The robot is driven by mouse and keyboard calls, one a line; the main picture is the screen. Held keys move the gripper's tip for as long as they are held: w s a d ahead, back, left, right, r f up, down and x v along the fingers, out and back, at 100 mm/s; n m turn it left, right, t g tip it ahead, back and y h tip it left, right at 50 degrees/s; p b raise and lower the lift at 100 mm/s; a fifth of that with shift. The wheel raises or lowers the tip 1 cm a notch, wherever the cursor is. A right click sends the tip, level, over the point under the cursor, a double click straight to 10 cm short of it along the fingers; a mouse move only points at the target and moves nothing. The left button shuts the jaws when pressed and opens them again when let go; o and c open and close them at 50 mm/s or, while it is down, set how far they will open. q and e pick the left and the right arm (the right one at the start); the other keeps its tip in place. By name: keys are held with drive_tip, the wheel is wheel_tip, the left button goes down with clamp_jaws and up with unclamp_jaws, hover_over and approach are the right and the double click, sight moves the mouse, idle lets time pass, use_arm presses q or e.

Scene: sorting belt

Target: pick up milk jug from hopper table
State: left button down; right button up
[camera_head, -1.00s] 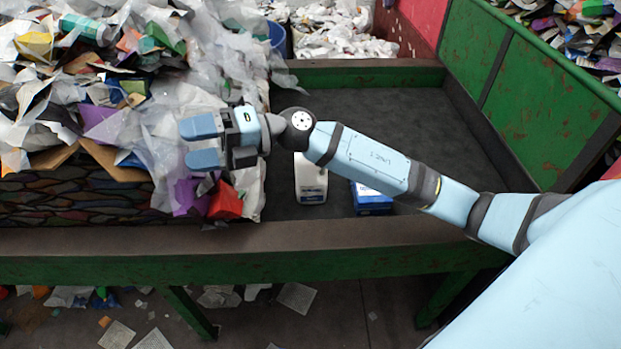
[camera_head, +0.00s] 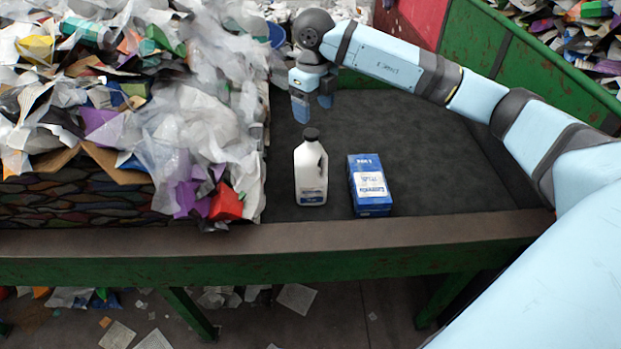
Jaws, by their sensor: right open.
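The milk jug (camera_head: 310,178) is white with a black cap and a dark blue label low on its front. It stands upright on the dark hopper table (camera_head: 440,190), near its front edge. My right gripper (camera_head: 313,112) points downward behind and above the jug, apart from it. Its blue fingers are open, with nothing seen between them. My left gripper is not in view.
A blue and white box (camera_head: 369,185) stands just right of the jug. A heap of paper and plastic waste (camera_head: 150,110) rises close on the left. A green rim (camera_head: 300,262) runs along the front. The table right of the box is clear.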

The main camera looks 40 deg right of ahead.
sight(311, 132)
wheel_tip(311, 132, down, 3)
drive_tip(key=shift+r, duration=0.1)
drive_tip(key=f, duration=0.1)
drive_tip(key=f+p, duration=0.1)
drive_tip(key=f, duration=0.2)
drive_tip(key=shift+w+a+f+p, duration=0.1)
drive_tip(key=shift+w+a+p, duration=0.15)
drive_tip(key=shift+p, duration=0.1)
drive_tip(key=shift+f, duration=0.5)
drive_tip(key=c, duration=1.2)
drive_tip(key=shift+r, duration=0.1)
